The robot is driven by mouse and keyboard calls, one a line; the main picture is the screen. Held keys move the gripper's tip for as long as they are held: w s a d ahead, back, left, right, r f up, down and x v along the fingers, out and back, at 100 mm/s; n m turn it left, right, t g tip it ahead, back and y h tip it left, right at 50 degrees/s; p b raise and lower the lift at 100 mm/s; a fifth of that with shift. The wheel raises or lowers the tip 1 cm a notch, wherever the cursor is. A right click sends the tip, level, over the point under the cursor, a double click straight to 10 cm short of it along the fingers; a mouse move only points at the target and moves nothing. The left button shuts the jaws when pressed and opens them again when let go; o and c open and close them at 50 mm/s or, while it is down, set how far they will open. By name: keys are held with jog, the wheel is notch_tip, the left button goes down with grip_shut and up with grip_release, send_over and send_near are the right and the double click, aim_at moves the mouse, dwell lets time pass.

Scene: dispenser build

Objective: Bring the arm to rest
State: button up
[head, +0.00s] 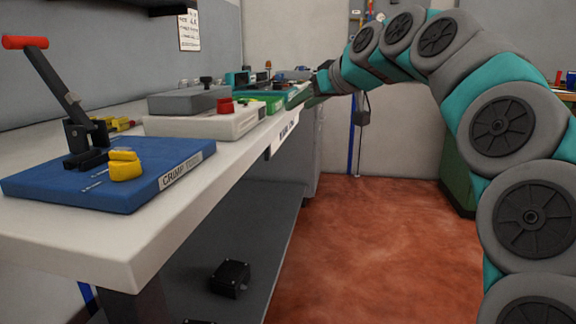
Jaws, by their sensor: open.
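My arm rises along the right side of the picture, arches over the aisle and reaches left toward the far part of the bench. My gripper (316,92) is at its far end, small and dark, close to the bench's front edge. It is open, and I see nothing held in it. Its fingertips are hard to make out against the things behind.
A white-topped bench (190,196) runs along the left. It bears a blue crimp tool board (60,187) with a red-handled lever (52,75), a pale fixture (205,124) and green trays. A black box (230,278) sits on the lower shelf. The red floor (375,245) is clear.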

jog(key=s+d+f+m+g+h+p, duration=0.2)
jog(key=s+f+g+h, duration=0.15)
jog(key=s+f, duration=1)
jog(key=s+d+f+m+g+h+p, duration=0.1)
jog(key=s+d+f+g+h+p, duration=0.2)
jog(key=s+f, duration=1)
jog(key=s+d+f+m+g, duration=0.1)
jog(key=s+d+f+g, duration=0.1)
jog(key=s, duration=0.7)
jog(key=s+d+f+m+g, duration=0.2)
jog(key=s+f, duration=0.4)
jog(key=s, duration=0.3)
jog(key=shift+s+d+m+g+h+p, duration=0.3)
jog(key=shift+d+g+h, duration=0.25)
jog(key=shift+d, duration=0.55)
jog(key=shift+f, duration=0.1)
